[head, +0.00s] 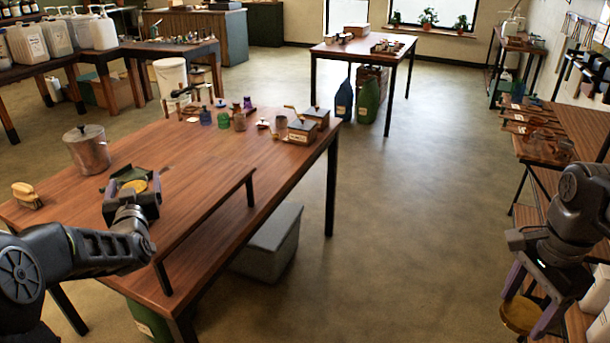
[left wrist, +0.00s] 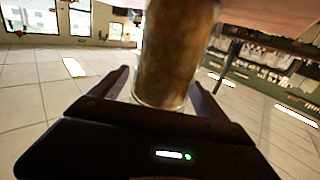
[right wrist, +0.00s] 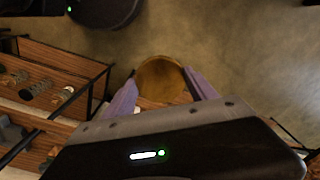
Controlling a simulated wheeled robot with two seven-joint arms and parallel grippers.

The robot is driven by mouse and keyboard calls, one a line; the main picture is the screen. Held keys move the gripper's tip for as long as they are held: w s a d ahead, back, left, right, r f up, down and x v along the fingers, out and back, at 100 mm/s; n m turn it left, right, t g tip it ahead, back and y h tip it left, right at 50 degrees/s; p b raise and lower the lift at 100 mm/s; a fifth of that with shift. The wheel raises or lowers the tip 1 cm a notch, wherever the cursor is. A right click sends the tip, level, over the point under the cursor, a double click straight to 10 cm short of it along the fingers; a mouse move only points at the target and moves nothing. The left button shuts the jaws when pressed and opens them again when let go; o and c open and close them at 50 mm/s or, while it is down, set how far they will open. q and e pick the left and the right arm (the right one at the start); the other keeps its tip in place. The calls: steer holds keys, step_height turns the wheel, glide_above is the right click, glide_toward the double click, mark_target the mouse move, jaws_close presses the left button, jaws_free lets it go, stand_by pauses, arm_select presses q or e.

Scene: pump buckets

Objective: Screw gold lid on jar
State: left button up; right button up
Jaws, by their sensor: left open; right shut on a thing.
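A glass jar with brown contents (left wrist: 165,60) stands between the spread fingers of my left gripper in the left wrist view. In the head view its round yellow-brown top (head: 134,186) shows at the near left of the wooden table, by my left gripper (head: 130,192). My left gripper is open around the jar; I cannot tell whether a finger touches it. The gold lid (right wrist: 161,80) is between the purple fingers of my right gripper (right wrist: 155,92), which is shut on it. In the head view this lid (head: 520,316) is at the lower right, away from the table and jar.
On the wooden table (head: 200,200) a metal pot (head: 87,150) and a brush (head: 26,195) stand near the jar. Several small jars and boxes (head: 303,131) are at its far end. Open floor (head: 410,220) lies between this table and the right bench (head: 572,122).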

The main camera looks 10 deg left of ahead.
arm_select(q)
steer(key=shift+x, duration=0.75)
jaws_close()
steer(key=shift+r, duration=0.1)
stand_by(0.7)
